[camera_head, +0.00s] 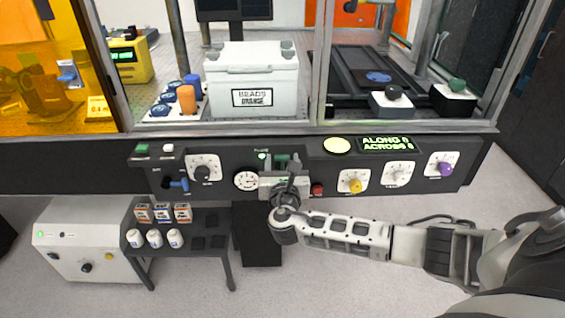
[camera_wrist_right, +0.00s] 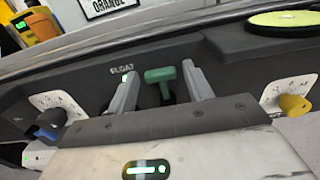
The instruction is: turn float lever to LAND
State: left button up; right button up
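The float lever is a green T-shaped handle (camera_wrist_right: 160,76) on the dark front panel, beside the FLOAT label (camera_wrist_right: 122,69) and a small lit green lamp. In the head view the green handle (camera_head: 281,158) is partly covered by my right gripper (camera_head: 284,168). In the right wrist view the two grey fingers of my right gripper (camera_wrist_right: 159,73) stand open on either side of the handle, with a gap visible on both sides. The lever's lower part and any LAND marking are hidden or unreadable. My left gripper is not in view.
The panel (camera_head: 225,195) also carries a round gauge (camera_head: 246,181), a red button (camera_head: 317,190), a blue lever (camera_head: 180,184), and yellow (camera_head: 354,186) and purple (camera_head: 445,168) knobs. A green display (camera_head: 387,143) sits above right. A small table (camera_head: 205,220) stands below left.

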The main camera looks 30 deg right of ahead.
aim_at(303, 168)
jog(key=c, duration=0.7)
